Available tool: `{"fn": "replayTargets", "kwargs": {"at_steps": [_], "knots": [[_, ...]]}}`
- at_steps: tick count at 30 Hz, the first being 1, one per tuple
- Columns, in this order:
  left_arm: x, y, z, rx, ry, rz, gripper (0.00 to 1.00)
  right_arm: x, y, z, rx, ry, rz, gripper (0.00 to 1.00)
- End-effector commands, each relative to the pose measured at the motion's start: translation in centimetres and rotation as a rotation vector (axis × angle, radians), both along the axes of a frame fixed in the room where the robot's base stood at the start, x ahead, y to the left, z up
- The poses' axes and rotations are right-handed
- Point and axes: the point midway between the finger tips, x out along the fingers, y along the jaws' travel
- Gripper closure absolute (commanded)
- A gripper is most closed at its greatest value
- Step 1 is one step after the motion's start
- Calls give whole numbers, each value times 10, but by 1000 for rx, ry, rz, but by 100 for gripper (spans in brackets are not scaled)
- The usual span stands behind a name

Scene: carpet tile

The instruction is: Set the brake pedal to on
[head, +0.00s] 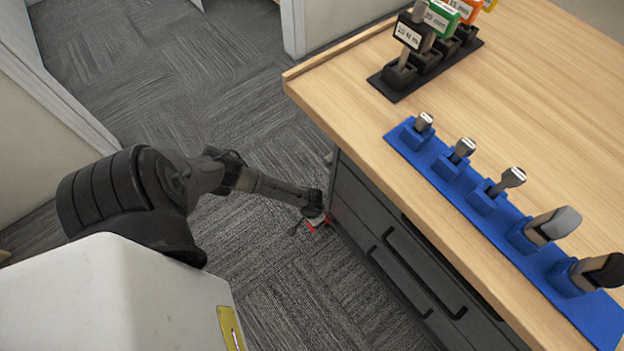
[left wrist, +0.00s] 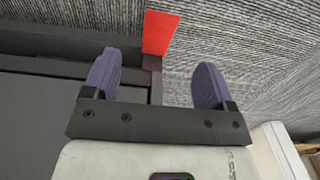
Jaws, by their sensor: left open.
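The brake pedal is a flat red plate low at the corner of the dark drawer cabinet. In the left wrist view the red pedal (left wrist: 160,33) sticks out past the cabinet's edge over the carpet. In the head view only bits of red (head: 311,227) show beside my left gripper (head: 318,218), which hides most of it. In the left wrist view my left gripper (left wrist: 157,78) is open, with its two purple fingers apart. The pedal lies beyond and between the fingertips; I cannot tell whether they touch it. My right gripper is not in view.
The dark drawer cabinet (head: 385,240) stands under a wooden worktop (head: 540,110) right of my left arm. A blue tool rack (head: 470,195) and a black rack (head: 397,92) with labelled tools stand on top. Grey carpet (head: 200,60) is open at the left and behind.

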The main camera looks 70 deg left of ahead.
Motion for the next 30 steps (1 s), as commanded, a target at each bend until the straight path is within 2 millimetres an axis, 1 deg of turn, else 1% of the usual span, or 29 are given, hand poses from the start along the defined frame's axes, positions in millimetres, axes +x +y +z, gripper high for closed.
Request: {"fn": "replayTargets", "kwargs": {"at_steps": [1, 6, 12, 15, 21, 30], "knots": [[0, 0, -17, 0, 0, 0, 21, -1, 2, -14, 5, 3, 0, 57], [1, 0, -50, 1, -1, -2, 21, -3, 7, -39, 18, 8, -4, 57], [0, -1, -82, 0, 0, -3, 21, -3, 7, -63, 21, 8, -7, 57], [0, 0, -95, 2, 1, -3, 21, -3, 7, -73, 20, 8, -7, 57], [0, 0, -111, 2, 0, -4, 21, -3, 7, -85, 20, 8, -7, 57], [0, 0, -117, 1, 0, -4, 21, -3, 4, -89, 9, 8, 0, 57]]}}
